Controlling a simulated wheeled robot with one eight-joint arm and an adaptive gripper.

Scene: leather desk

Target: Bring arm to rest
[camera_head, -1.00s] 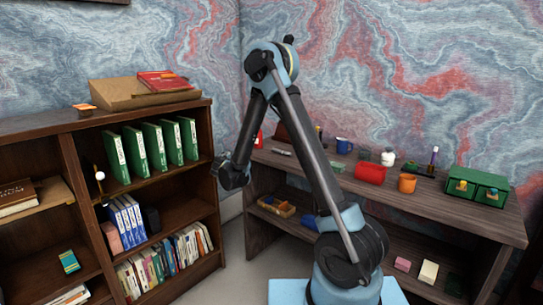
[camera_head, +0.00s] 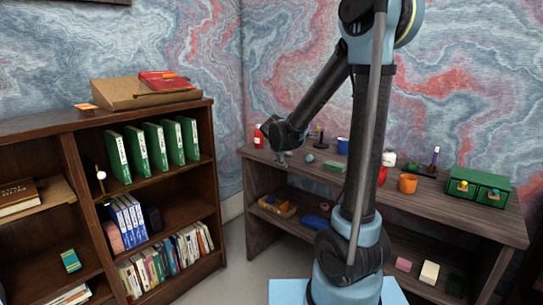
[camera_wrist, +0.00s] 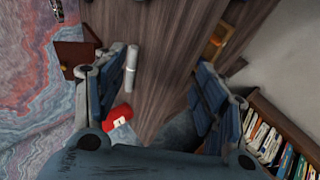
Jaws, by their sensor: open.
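My gripper (camera_head: 283,158) hangs at the left end of the desk (camera_head: 425,198) in the head view, in front of the desk's back part. In the wrist view my gripper (camera_wrist: 158,78) shows its two blue fingers wide apart, with nothing held between them. Below and between the fingers lie the dark wood desk top (camera_wrist: 165,50) and a white cylinder (camera_wrist: 131,68). A red object (camera_wrist: 118,117) shows close to the left finger, partly hidden by it.
A bookcase (camera_head: 207,102) with green binders (camera_head: 157,147) stands left of my arm. The desk also bears an orange cup (camera_head: 408,183), a green drawer box (camera_head: 478,187) and a blue mug (camera_head: 343,145). My upright arm hides part of the desk.

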